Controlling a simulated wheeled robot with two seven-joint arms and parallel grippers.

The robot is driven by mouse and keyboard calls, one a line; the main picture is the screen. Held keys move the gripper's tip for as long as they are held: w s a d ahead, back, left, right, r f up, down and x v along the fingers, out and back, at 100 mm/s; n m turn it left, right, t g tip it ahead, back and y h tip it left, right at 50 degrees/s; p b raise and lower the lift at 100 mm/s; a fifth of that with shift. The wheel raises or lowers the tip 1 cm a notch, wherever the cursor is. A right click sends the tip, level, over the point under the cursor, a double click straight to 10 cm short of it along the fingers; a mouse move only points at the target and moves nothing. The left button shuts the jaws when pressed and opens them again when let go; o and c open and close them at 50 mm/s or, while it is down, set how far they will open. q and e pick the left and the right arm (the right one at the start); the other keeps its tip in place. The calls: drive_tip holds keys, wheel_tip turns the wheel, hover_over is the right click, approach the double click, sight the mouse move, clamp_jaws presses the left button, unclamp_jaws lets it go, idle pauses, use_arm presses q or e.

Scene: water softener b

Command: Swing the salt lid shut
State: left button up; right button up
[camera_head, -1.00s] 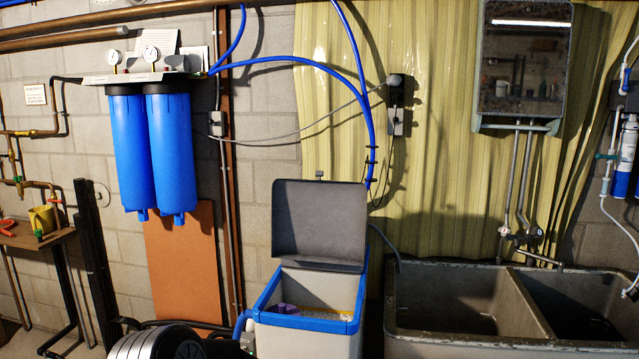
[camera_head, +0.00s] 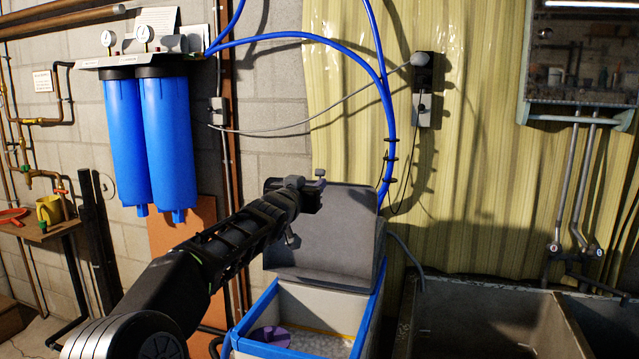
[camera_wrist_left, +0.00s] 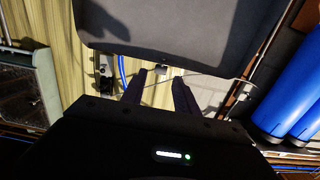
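The salt lid (camera_head: 340,245) is a dark grey panel standing open, nearly upright, at the back of the water softener cabinet (camera_head: 374,305) with its blue rim. The lid also fills the top of the left wrist view (camera_wrist_left: 180,30). My left gripper (camera_head: 307,207) is in front of the lid's upper left part and covers some of it. Its fingers (camera_wrist_left: 160,85) are spread apart with nothing between them. I cannot tell whether it touches the lid. My right gripper is not in view.
Inside the open cabinet are pale salt and a purple object (camera_head: 270,336). A blue hose (camera_head: 386,120) arches behind the lid. Blue filter housings (camera_head: 168,145) hang on the wall at left. A stone sink (camera_head: 480,310) stands close on the right.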

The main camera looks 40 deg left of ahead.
sight(319, 174)
use_arm(q)
drive_tip(key=shift+s+r, duration=0.3)
drive_tip(key=shift+s, duration=0.15)
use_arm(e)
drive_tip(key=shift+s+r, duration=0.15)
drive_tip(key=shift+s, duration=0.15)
use_arm(q)
drive_tip(key=p+x, duration=0.5)
drive_tip(key=x, duration=0.3)
drive_tip(key=shift+w+r+p, duration=0.1)
drive_tip(key=shift+r+p, duration=0.05)
drive_tip(key=shift+p, duration=0.25)
drive_tip(key=shift+f+b, duration=0.25)
drive_tip(key=shift+b, duration=0.15)
drive_tip(key=shift+c, duration=0.7)
clamp_jaws()
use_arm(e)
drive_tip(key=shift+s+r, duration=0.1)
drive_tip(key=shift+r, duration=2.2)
